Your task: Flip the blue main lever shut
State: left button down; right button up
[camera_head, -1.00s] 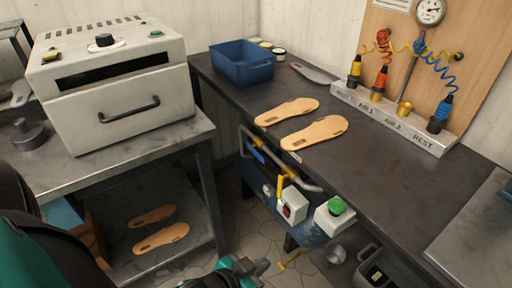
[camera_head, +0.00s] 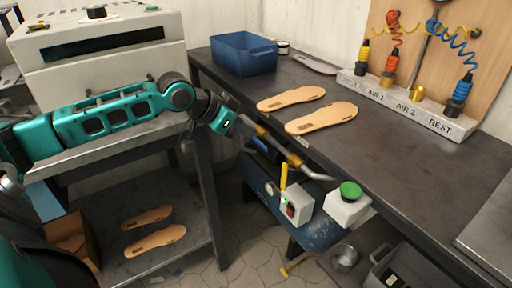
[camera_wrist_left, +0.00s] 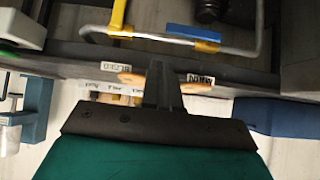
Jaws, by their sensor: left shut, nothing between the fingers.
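The blue main lever (camera_head: 259,145) is a short blue bar on the pipe below the bench's front edge. In the left wrist view the blue lever (camera_wrist_left: 193,32) lies along the metal pipe, beside a yellow fitting. My left gripper (camera_head: 246,127) is beside the pipe's upper left end, close to the lever, and its tips are hard to make out there. In the left wrist view its fingers (camera_wrist_left: 163,82) are together and empty, apart from the lever, in front of the label area marked MAIN. My right gripper is not in view.
The bench (camera_head: 400,150) holds sandal soles and a blue bin (camera_head: 243,55). A press oven (camera_head: 100,50) stands left, behind my left arm.

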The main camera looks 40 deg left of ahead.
pick_arm(q)
jog(key=a+r, duration=0.3)
jog(key=r, duration=0.2)
jog(key=shift+s+a+n+y+b, duration=0.25)
jog(key=shift+s+n+y+b, duration=0.05)
jog(key=shift+s+b, duration=0.15)
jog(key=s+f+b+x, duration=0.1)
jog(key=x, duration=0.5)
jog(key=s+f+b+x, duration=0.1)
jog(key=x, duration=0.5)
jog(key=shift+w+a+f+b, duration=0.2)
jog(key=shift+f+b, duration=0.1)
jog(key=shift+f, duration=0.05)
